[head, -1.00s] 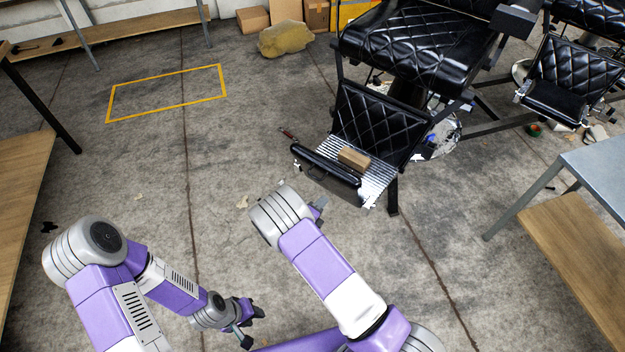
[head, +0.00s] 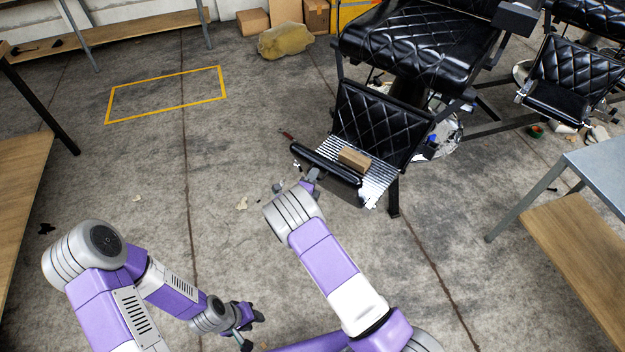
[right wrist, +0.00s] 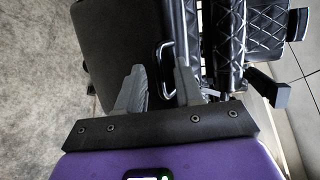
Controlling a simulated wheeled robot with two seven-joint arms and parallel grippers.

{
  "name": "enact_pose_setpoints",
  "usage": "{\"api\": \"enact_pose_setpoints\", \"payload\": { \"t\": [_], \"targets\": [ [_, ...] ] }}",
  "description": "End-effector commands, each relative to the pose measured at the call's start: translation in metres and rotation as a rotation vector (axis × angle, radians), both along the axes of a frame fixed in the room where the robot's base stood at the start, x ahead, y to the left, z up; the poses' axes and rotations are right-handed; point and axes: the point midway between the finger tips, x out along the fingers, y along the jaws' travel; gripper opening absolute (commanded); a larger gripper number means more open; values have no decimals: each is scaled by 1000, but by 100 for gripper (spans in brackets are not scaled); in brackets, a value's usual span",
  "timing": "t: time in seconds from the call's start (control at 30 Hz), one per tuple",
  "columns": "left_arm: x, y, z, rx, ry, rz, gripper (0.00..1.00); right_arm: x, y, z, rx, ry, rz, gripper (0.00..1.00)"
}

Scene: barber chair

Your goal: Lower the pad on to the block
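The black pad (head: 326,165) stands raised at the front edge of the barber chair's ribbed metal footplate (head: 378,182). The wooden block (head: 354,159) lies on the footplate just behind the pad. My right gripper (head: 297,186) is at the near side of the pad. In the right wrist view the right gripper (right wrist: 160,90) is open, with a bent metal handle (right wrist: 163,72) showing between and beyond its fingers. I cannot tell whether they touch it. The dark board-like face (right wrist: 118,45) there seems to be the pad.
The chair's quilted leg rest (head: 378,125) rises behind the block. A grey table (head: 600,165) with a wooden shelf stands at the right, and a wooden bench (head: 20,190) at the left. A yellow rectangle (head: 165,95) marks clear floor at the upper left.

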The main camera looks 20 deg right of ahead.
Motion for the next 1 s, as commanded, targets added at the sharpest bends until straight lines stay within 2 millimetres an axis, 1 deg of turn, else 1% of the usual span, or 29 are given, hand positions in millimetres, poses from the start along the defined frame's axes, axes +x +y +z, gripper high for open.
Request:
{"api": "enact_pose_setpoints", "payload": {
  "t": [0.07, 0.17, 0.3, 1.0],
  "targets": [
    [0, 0, 0, 0, 0, 0, 36, 0, 0, 0, 0, 0, 0, 36],
    [0, 0, 0, 0, 0, 0, 36, 0, 0, 0, 1, 0, -1, 22],
    [0, 0, 0, 0, 0, 0, 36, 0, 0, 0, 1, 0, -1, 0],
    [0, 0, 0, 0, 0, 0, 36, -1, 0, 0, 1, 0, -1, 0]
  ]
}}
